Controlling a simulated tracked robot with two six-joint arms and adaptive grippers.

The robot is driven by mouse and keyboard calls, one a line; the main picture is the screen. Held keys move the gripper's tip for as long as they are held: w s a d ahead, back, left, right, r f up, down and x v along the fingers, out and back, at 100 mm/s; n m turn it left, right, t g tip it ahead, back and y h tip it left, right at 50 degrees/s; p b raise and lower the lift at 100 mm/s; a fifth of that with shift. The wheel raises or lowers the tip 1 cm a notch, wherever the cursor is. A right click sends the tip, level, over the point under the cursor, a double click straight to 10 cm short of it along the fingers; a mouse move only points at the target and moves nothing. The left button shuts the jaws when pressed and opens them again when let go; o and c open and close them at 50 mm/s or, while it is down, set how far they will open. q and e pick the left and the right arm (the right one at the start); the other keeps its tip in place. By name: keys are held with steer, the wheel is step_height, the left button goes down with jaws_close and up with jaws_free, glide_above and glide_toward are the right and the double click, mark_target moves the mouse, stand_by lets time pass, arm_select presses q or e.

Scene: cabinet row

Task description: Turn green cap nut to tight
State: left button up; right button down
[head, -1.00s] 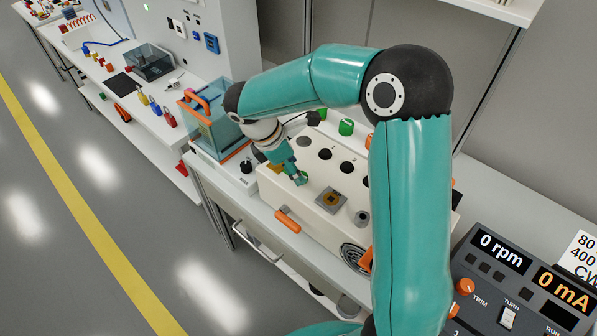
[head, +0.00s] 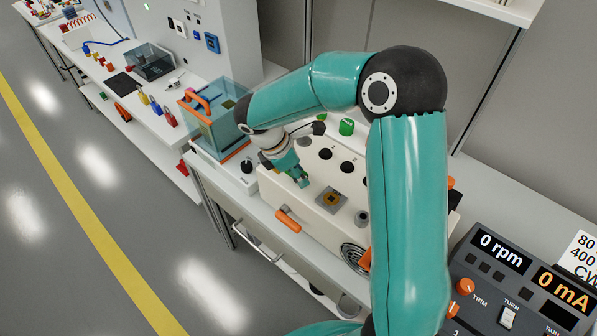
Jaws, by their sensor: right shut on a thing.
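My right gripper (head: 304,182) reaches down to the top of the cream box (head: 297,203), near its front left part. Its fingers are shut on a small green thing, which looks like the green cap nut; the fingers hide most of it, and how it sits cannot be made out. A second, larger green cap (head: 346,127) stands at the back of the box, apart from the gripper. My left gripper is out of view.
A clear tank (head: 214,125) stands left. A control panel (head: 520,285) reads 0 rpm and 0 mA.

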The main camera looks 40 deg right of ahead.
steer(key=shift+w+m, duration=0.1)
steer(key=shift+m, duration=0.2)
steer(key=m, duration=0.2)
steer(key=m+g+y, duration=0.1)
steer(key=m, duration=0.1)
steer(key=shift+w+d+r+g+p, duration=0.1)
steer(key=shift+d+g+p, duration=0.1)
steer(key=shift+g+p, duration=0.15)
steer(key=m+y, duration=0.1)
steer(key=m, duration=0.2)
steer(key=m+y, duration=0.1)
steer(key=m, duration=0.1)
steer(key=shift+w+d+m+g+p, duration=0.1)
steer(key=shift+d+m+g+p, duration=0.1)
steer(key=shift+m+g+p, duration=0.2)
steer(key=m+y, duration=0.1)
steer(key=m, duration=0.1)
steer(key=m+y, duration=0.1)
steer(key=m, duration=0.2)
steer(key=shift+d, duration=0.2)
steer(key=m+y, duration=0.1)
steer(key=m, duration=0.1)
steer(key=m+t, duration=0.1)
steer(key=m, duration=0.2)
steer(key=shift+d+y, duration=0.15)
steer(key=shift+y, duration=0.25)
steer(key=shift+m, duration=0.3)
steer(key=c, duration=0.8)
jaws_free()
